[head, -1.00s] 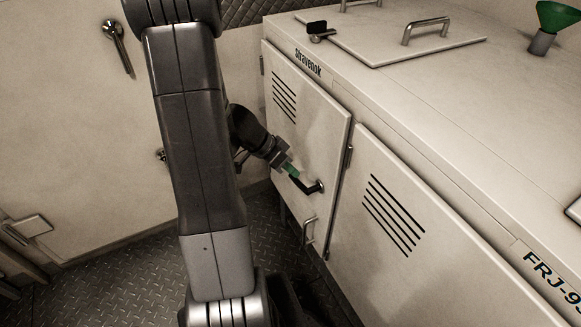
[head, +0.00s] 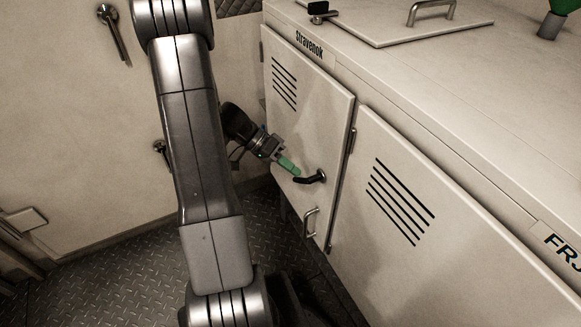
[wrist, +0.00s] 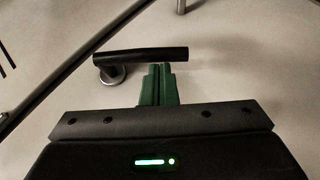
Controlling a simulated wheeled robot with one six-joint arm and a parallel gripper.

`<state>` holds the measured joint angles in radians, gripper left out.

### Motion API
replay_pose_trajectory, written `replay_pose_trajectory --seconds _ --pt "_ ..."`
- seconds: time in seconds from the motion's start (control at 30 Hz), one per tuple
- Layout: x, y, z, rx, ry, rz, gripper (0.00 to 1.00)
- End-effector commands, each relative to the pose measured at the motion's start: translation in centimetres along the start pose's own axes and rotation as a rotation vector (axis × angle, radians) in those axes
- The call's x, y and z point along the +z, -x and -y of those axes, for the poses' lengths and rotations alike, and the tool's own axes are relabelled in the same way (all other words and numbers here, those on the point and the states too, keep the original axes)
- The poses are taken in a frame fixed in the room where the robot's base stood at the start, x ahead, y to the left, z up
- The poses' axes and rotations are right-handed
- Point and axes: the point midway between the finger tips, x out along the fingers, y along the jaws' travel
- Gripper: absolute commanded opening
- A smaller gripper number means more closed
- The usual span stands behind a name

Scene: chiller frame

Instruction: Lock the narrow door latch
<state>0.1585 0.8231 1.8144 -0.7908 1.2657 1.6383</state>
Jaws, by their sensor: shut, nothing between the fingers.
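The narrow door (head: 318,118) carries the latch (head: 312,178), a black lever on a round pivot. In the head view its free end points left, slightly below the pivot. In the wrist view the latch (wrist: 145,56) lies almost level across the picture, pivot at left. My gripper (head: 295,170) has green fingers and is at the lever's free-end side, above it in the head view. In the wrist view my gripper (wrist: 158,70) is shut and empty, its tips right at the lever's lower edge. I cannot tell whether they touch.
A metal pull handle (head: 311,222) is fixed below the latch. The wide door (head: 400,200) is to the right, past a hinge. A wall with a lever handle (head: 113,30) stands at left. Patterned floor (head: 110,275) is clear there.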

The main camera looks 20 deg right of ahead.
Motion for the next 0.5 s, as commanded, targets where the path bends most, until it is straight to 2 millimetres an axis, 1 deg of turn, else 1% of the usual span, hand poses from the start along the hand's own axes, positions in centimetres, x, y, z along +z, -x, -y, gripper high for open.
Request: replay_pose_trajectory --seconds 0.03,0.2,0.43,0.5 --pt "0.4 -0.6 0.6 0.038 0.026 0.0 0.0" --pt "1.0 -1.5 1.1 0.173 0.116 0.0 0.0" --pt "2.0 -2.9 1.4 0.353 0.236 0.001 0.0" --pt "2.2 -3.2 1.3 0.362 0.241 0.001 0.0"
